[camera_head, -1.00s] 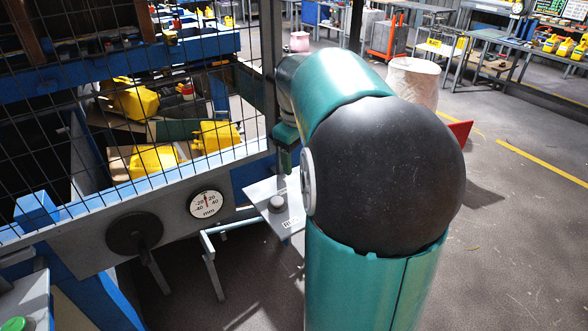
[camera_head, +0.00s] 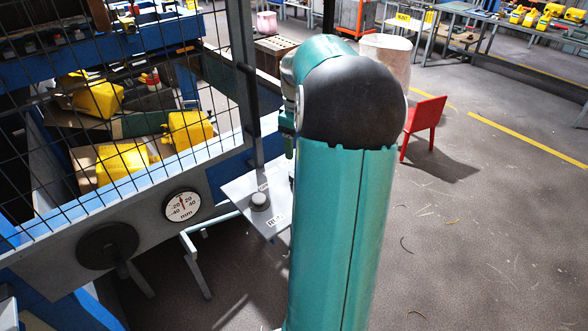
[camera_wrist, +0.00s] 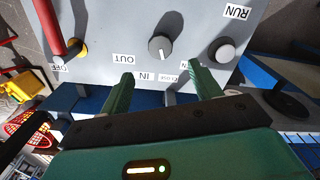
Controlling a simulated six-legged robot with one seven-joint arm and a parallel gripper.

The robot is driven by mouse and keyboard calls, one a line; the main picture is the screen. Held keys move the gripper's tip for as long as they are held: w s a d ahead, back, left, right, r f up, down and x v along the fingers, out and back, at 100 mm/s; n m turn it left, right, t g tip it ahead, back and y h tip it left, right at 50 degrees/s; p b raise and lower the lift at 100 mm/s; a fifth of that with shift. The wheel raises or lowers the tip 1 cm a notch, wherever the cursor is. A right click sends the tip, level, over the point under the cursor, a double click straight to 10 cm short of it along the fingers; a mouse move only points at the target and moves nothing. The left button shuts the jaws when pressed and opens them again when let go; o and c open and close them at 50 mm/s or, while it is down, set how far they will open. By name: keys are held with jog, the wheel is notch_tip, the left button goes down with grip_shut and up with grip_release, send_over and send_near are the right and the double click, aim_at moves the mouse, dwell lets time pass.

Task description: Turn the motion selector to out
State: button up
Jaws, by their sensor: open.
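In the wrist view a grey panel (camera_wrist: 110,30) carries upside-down labels. Its round grey selector knob (camera_wrist: 160,47) has a white pointer mark aimed toward the bottom of the picture, away from the OUT label (camera_wrist: 123,58). The IN label (camera_wrist: 147,76) lies below the knob. My gripper (camera_wrist: 160,70) is open and empty, its green fingers spread on either side of the knob's lower side. I see no contact with the knob. In the head view the panel (camera_head: 238,191) is partly hidden behind my arm; the selector and gripper cannot be made out there.
A round button (camera_wrist: 222,51) sits beside the selector, near the RUN label. A red-handled lever (camera_wrist: 52,28) stands at the panel's left. In the head view a wire-mesh cage (camera_head: 120,90) holds yellow jerry cans (camera_head: 97,98). A red chair (camera_head: 424,120) stands right of my arm.

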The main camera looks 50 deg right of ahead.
jog(key=f, duration=0.9)
jog(key=shift+w+f, duration=0.25)
jog(key=shift+f, duration=0.05)
jog(key=shift+s+f, duration=0.1)
jog(key=shift+f, duration=0.4)
jog(key=shift+c, duration=0.2)
jog(key=c, duration=0.9)
